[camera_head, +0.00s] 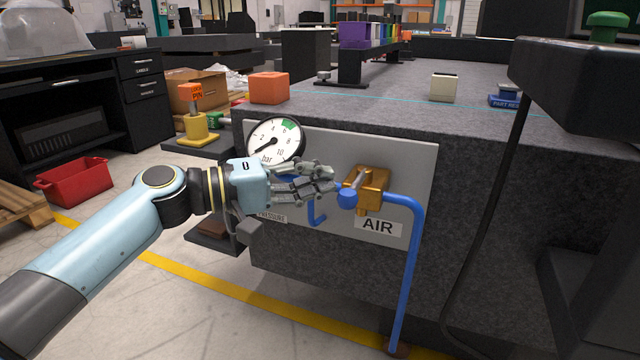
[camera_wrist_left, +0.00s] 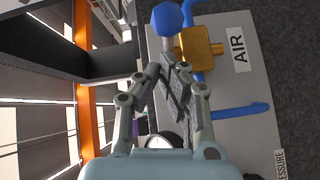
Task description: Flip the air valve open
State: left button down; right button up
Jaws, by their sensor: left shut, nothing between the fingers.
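The brass air valve (camera_head: 374,183) is mounted on a grey panel on the granite block, above an AIR label (camera_head: 378,226). Its short metal lever ends in a blue knob (camera_head: 347,198) that sticks out toward me. My left gripper (camera_head: 332,180) is shut and empty, its fingertips just left of the knob. I cannot tell whether they touch it. In the left wrist view the blue knob (camera_wrist_left: 167,19) and brass body (camera_wrist_left: 203,44) lie beyond the fingertips (camera_wrist_left: 174,82). My right gripper is not in view.
A round pressure gauge (camera_head: 275,142) sits on the panel behind my left wrist. A blue pipe (camera_head: 412,270) runs from the valve down to the floor. A dark overhanging box (camera_head: 575,90) with a hanging cable stands at right. An orange block (camera_head: 269,88) rests on the granite.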

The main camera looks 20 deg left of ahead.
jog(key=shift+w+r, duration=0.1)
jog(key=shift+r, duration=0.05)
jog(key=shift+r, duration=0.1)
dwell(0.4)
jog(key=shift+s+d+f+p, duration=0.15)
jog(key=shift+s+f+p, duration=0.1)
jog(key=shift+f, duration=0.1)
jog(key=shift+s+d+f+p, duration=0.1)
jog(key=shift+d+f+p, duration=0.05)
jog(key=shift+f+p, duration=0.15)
